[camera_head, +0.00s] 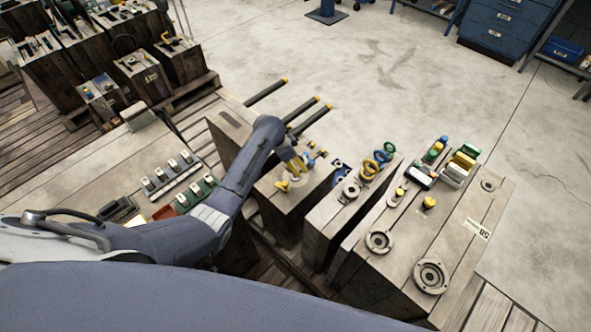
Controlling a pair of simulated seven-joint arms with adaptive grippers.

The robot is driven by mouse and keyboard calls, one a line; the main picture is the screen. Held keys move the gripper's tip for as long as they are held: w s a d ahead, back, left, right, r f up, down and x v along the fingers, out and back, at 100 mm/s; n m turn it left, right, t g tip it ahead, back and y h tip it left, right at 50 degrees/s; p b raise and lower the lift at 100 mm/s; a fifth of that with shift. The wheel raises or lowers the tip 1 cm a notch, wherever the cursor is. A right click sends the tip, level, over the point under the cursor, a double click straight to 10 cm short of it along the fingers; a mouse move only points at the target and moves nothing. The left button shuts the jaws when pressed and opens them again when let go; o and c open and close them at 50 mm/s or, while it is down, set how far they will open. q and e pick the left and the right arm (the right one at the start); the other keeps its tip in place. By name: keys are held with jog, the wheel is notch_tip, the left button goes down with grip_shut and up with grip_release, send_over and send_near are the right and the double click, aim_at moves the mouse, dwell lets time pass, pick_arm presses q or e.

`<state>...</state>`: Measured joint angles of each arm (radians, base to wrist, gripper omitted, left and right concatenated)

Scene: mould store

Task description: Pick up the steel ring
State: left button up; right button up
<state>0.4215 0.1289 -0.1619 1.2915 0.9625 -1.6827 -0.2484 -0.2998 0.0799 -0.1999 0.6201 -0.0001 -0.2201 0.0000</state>
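Grey, metal-looking rings lie on the wooden mould blocks at the right; I cannot tell for certain which is the steel ring. One ring (378,241) is at the near left of the rightmost block, and a larger ring (430,276) is at its near edge. A smaller grey ring (351,190) is on the middle block. My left gripper (297,164) points down over the left block, left of and apart from these rings. Its fingers are small and mixed with yellow and blue parts, so its opening is unclear. My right gripper is not in view.
Green, blue and yellow rings (382,156) stand on the middle block. Yellow-and-green pieces (460,165) and a yellow knob (429,203) are on the right block. Dark rods with yellow tips (308,112) project behind my arm. A workbench (75,181) with small parts is left; open floor lies beyond.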

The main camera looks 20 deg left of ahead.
pick_arm(q)
notch_tip(320, 180, up, 12)
jog(key=shift+f, duration=0.1)
jog(key=shift+c, duration=0.2)
dwell(0.6)
